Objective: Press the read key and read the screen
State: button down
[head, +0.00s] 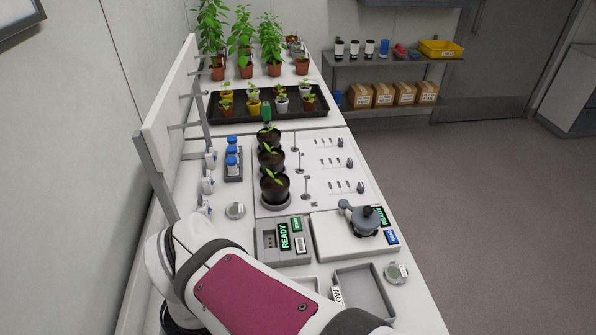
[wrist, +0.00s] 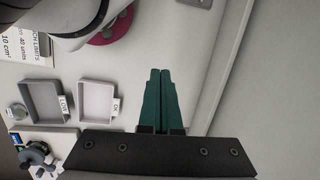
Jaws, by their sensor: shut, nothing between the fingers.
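Two bench devices stand in the middle of the head view. The left device (head: 268,249) has a dark screen (head: 284,237) reading READY in green, a green key (head: 297,224) and a pale key (head: 300,245). The right device (head: 325,243) carries a grey clamp-like head (head: 362,219), a second READY screen (head: 381,216) and a blue key (head: 392,237). The key lettering is too small to read surely. In the wrist view my gripper (wrist: 159,72) has green fingers, shut and empty, over bare bench. The gripper is outside the head view.
Two grey trays, one labelled LOW (wrist: 43,82) and one OK (wrist: 82,97), lie left of my fingers. A round dish (head: 396,272) sits beside the right device. Potted seedlings (head: 274,186) and blue-capped vials (head: 232,151) stand farther back. A white upright panel (head: 170,105) borders the bench.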

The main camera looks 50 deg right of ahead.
jog(key=w+d+r+m+t+y, duration=0.1)
jog(key=w+d+m+t+y, duration=0.15)
jog(key=w+d+m, duration=1.15)
jog(key=s+d+f+m+t+h, duration=0.1)
jog(key=s+d+m+t, duration=0.1)
jog(key=d+m, duration=0.55)
jog(key=s+d+f+m+t+h, duration=0.15)
jog(key=d+m, duration=0.25)
jog(key=d, duration=0.7)
jog(key=m+t+h, duration=0.3)
jog(key=m+h, duration=0.1)
jog(key=m, duration=0.9)
send_over(395, 239)
notch_tip(395, 239, down, 8)
jog(key=r, duration=0.1)
jog(key=shift+f, duration=0.25)
jog(key=shift+f, duration=4.4)
